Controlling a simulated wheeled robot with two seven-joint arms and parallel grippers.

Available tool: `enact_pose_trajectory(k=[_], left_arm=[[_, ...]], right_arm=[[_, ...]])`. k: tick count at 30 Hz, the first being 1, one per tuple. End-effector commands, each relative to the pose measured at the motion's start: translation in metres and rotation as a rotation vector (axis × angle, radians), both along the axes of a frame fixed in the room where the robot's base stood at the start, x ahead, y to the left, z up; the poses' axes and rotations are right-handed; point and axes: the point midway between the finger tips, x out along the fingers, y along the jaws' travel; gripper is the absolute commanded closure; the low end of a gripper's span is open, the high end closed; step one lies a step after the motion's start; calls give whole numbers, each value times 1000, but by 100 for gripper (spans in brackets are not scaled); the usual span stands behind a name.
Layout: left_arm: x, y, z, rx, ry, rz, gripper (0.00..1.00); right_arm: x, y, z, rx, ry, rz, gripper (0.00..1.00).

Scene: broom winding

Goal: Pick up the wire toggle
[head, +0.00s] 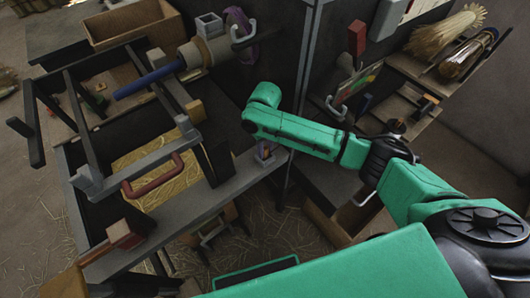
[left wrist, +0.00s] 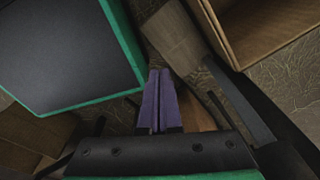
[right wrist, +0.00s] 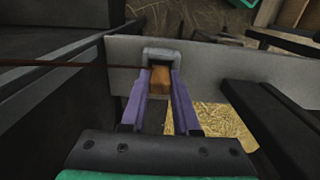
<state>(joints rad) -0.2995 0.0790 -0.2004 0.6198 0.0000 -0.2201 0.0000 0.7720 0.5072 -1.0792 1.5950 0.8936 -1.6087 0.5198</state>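The wire toggle looks to be a small orange-brown wooden block (right wrist: 160,80) in the right wrist view. It sits in a grey bracket (right wrist: 161,54) at the edge of a grey bar. A thin brown wire or cord (right wrist: 105,68) runs to it from the left. In the head view my right gripper (head: 264,152) is at the machine's front bar; the toggle is tiny there. My left gripper (left wrist: 160,85) is shut and empty, visible only in the left wrist view.
The machine's grey front bar (head: 215,192) has a red handle (head: 153,177) behind it, above a straw bed (head: 165,190). A blue rod (head: 147,82) crosses above. A dark wall panel stands behind. Shelves (head: 410,70) with a straw brush (head: 445,30) stand at the right.

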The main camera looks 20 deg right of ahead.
Motion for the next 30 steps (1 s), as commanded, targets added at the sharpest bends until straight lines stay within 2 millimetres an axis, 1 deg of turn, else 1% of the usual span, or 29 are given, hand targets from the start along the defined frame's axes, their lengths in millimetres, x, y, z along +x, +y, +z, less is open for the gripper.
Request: enact_pose_trajectory(k=[8, 11, 14, 23, 26, 30], left_arm=[[0, 0, 0, 0, 1, 1, 100], [0, 1, -2, 1, 1, 1, 100], [0, 1, -2, 1, 1, 1, 100], [0, 1, -1, 1, 1, 1, 100], [0, 1, -3, 1, 1, 1, 100], [0, 1, -5, 1, 1, 1, 100]], right_arm=[[0, 1, 1, 0, -1, 0, 100], [-2, 3, 6, 3, -1, 0, 100], [-2, 3, 19, 2, -1, -1, 100], [-2, 3, 70, 2, -2, 0, 100], [-16, 15, 70, 3, 1, 4, 100], [-41, 36, 69, 4, 1, 6, 100]])
